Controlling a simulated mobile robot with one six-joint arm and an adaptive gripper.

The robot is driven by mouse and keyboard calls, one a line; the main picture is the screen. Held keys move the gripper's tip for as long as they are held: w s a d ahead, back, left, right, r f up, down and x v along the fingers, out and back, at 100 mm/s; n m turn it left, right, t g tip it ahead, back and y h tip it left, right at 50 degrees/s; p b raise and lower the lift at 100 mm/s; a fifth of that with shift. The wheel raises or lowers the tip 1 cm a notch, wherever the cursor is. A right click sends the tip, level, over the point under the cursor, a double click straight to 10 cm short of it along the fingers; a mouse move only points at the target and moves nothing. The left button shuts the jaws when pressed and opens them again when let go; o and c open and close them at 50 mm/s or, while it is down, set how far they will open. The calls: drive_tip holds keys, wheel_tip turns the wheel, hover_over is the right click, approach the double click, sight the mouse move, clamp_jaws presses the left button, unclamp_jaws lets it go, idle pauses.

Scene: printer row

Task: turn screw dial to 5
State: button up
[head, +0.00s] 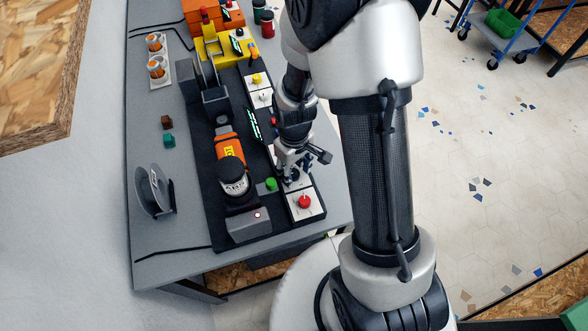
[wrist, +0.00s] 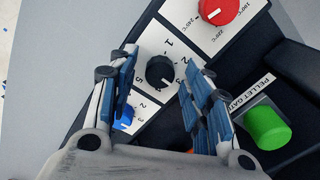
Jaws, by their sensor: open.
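A black dial (wrist: 160,72) with a ring of printed numbers, 1 and 5 among them, sits on a white panel (wrist: 190,38) in the wrist view. I cannot tell for sure which dial is the screw dial. A small white mark shows on its lower side, but I cannot read for sure which number it faces. My gripper (wrist: 158,62) is open, with its two fingers on either side of the black dial and a gap to each. In the head view my gripper (head: 293,163) is over the panel strip and hides the black dial.
A red dial (wrist: 219,10) with temperature markings is beyond the black one. A blue dial (wrist: 123,118) is partly behind the left finger. A green knob (wrist: 267,127) by a pellet gate label is to the right. An orange and black machine (head: 231,165) stands left of my gripper.

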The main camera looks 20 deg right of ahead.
drive_tip(key=shift+c, duration=0.5)
clamp_jaws()
drive_tip(key=m, duration=0.5)
drive_tip(key=shift+m, duration=0.4)
drive_tip(key=m, duration=1)
drive_tip(key=shift+m, duration=0.4)
drive_tip(key=m, duration=0.5)
drive_tip(key=shift+m, duration=0.3)
